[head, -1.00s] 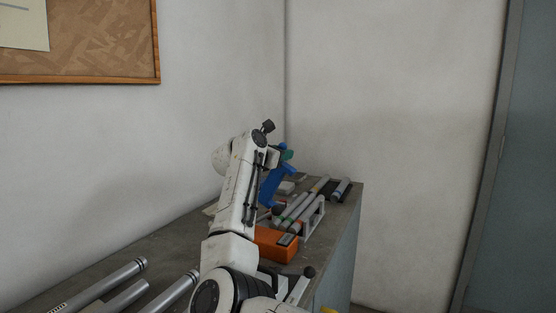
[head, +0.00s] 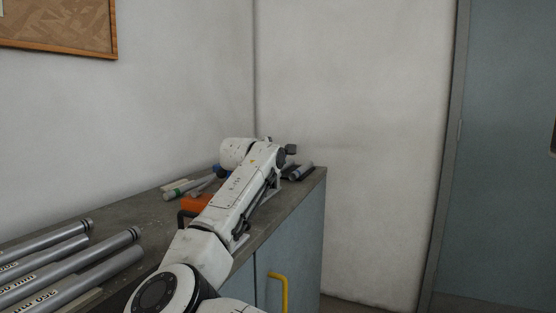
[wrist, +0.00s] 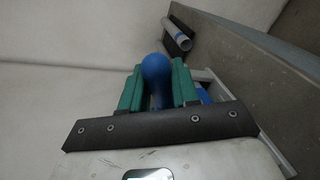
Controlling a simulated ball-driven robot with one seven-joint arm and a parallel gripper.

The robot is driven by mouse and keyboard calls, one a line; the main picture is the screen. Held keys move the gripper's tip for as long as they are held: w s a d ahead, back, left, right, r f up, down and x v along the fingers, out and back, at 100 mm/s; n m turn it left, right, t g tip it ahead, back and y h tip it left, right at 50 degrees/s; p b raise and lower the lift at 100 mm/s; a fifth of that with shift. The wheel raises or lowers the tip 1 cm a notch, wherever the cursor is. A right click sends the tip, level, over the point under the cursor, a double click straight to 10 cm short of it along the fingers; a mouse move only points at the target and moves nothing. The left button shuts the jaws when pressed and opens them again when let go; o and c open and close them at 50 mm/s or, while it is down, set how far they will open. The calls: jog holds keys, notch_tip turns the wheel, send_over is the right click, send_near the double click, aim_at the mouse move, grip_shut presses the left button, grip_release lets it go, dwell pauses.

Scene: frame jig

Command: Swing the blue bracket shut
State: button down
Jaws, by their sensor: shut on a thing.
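The blue bracket shows in the wrist view as a round blue knob (wrist: 156,70) between my two green fingers. My gripper (wrist: 157,85) is shut on it, with a finger on each side. A further blue piece (wrist: 204,95) shows beside the right finger, partly hidden. In the head view only a small patch of blue (head: 216,170) shows behind my arm. My arm hides my gripper and most of the bracket there, so I cannot tell the bracket's angle.
An orange block (head: 194,202) sits on the grey bench (head: 140,214), partly behind my arm. Grey tubes (head: 75,270) lie at the near left. More tubes (head: 301,171) lie at the far end by the wall. A yellow handle (head: 279,292) sticks out from the bench front.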

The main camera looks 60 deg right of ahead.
jog(key=s+f+m+b, duration=0.1)
jog(key=s+f+b, duration=0.1)
jog(key=f, duration=0.1)
jog(key=shift+d+f+m+t+b, duration=0.1)
jog(key=shift+m+t+b, duration=0.2)
jog(key=shift+m+b, duration=0.1)
jog(key=shift+s+f, duration=0.1)
jog(key=shift+f, duration=0.05)
jog(key=c, duration=0.9)
grip_release()
jog(key=p+v, duration=0.1)
jog(key=v, duration=0.9)
jog(key=shift+a, duration=0.4)
